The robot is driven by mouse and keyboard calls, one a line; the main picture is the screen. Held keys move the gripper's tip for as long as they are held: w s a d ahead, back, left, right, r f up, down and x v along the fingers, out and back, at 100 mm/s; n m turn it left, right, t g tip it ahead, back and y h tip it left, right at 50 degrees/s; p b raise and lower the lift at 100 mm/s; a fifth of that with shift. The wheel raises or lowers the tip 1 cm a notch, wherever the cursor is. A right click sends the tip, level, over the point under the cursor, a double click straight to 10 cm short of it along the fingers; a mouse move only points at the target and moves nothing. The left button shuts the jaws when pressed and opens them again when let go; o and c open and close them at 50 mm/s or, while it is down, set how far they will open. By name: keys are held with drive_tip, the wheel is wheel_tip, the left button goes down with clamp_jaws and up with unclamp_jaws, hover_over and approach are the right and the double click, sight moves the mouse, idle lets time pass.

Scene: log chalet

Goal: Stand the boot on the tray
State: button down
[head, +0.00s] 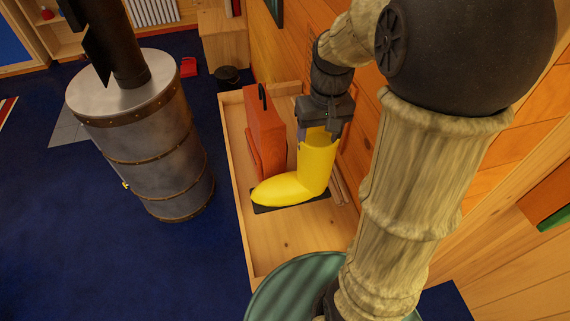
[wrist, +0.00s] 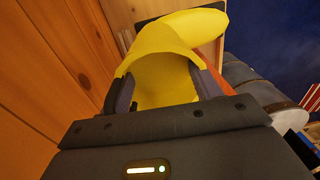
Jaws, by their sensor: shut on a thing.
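The yellow boot (head: 312,165) is upright, toe to the left, over a thin dark tray (head: 263,209) on a light wooden surface. Its sole looks to be on or just above the tray; I cannot tell whether they touch. My gripper (head: 320,137) points down from above and is shut on the rim of the boot's shaft. In the wrist view, the fingers of my gripper (wrist: 165,90) grip opposite sides of the boot's opening (wrist: 165,70). The boot hides most of the tray.
An orange case (head: 265,135) with a dark handle stands close behind the boot, to its left. A raised wooden edge (head: 238,190) bounds the surface on the left. The wood in front of the tray (head: 290,230) is bare. A metal stove (head: 150,140) stands on the blue floor at left.

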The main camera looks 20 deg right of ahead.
sight(315, 165)
wheel_tip(315, 165, down, 5)
drive_tip(key=shift+p, duration=0.7)
drive_tip(key=shift+w+f, duration=0.25)
drive_tip(key=shift+f, duration=0.2)
drive_tip(key=shift+s, duration=0.3)
wheel_tip(315, 165, down, 3)
drive_tip(key=shift+w+d+r+p, duration=0.1)
drive_tip(key=shift+p, duration=0.35)
drive_tip(key=shift+f, duration=0.65)
drive_tip(key=shift+f, duration=0.15)
drive_tip(key=shift+c, duration=1.6)
unclamp_jaws()
